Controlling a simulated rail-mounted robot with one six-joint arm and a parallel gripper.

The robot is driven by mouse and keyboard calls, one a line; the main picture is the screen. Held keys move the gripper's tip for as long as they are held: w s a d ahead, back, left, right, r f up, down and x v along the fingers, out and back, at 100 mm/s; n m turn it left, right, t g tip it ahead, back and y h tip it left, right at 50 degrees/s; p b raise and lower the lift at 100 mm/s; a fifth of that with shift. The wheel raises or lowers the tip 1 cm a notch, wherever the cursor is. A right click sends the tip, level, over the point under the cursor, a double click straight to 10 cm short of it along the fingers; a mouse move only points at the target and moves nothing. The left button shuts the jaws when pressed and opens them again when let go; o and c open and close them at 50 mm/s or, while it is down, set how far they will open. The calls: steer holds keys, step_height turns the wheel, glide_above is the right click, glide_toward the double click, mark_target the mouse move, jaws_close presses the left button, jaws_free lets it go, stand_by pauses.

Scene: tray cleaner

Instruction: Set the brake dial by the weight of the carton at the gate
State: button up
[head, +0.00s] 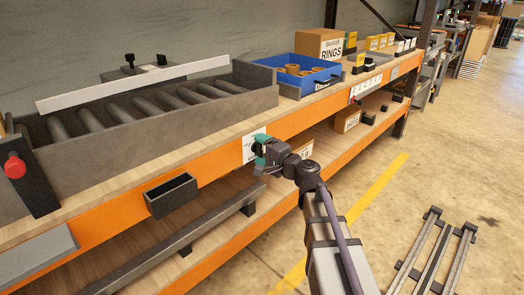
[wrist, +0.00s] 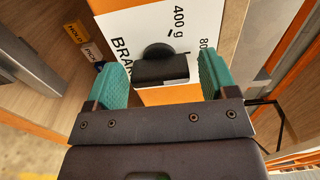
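The brake dial is a black knob (wrist: 160,68) on a white panel (wrist: 125,22) printed "BRA…", "400 g" and a partly cut-off "80…". A short black mark lies beside the "400 g" print. My gripper (wrist: 160,62) has its teal fingers spread on either side of the knob, with visible gaps; I cannot tell how deep they reach. In the head view my gripper (head: 260,150) is at the white panel (head: 248,147) on the orange shelf edge, hiding the knob. The roller conveyor (head: 215,108) shows no carton on its visible rollers. I cannot identify the gate for certain.
A white bar (head: 135,84) runs above the rollers. A red button (head: 15,166) and a black open holder (head: 171,195) are at left. A blue bin (head: 322,79) and a "RINGS" carton (head: 318,45) stand at the back. "HOLD" (wrist: 75,33) and "PICK" (wrist: 91,52) tags show below.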

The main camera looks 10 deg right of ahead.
steer(key=v, duration=1)
steer(key=shift+s+d, duration=0.2)
steer(key=shift+s, duration=0.15)
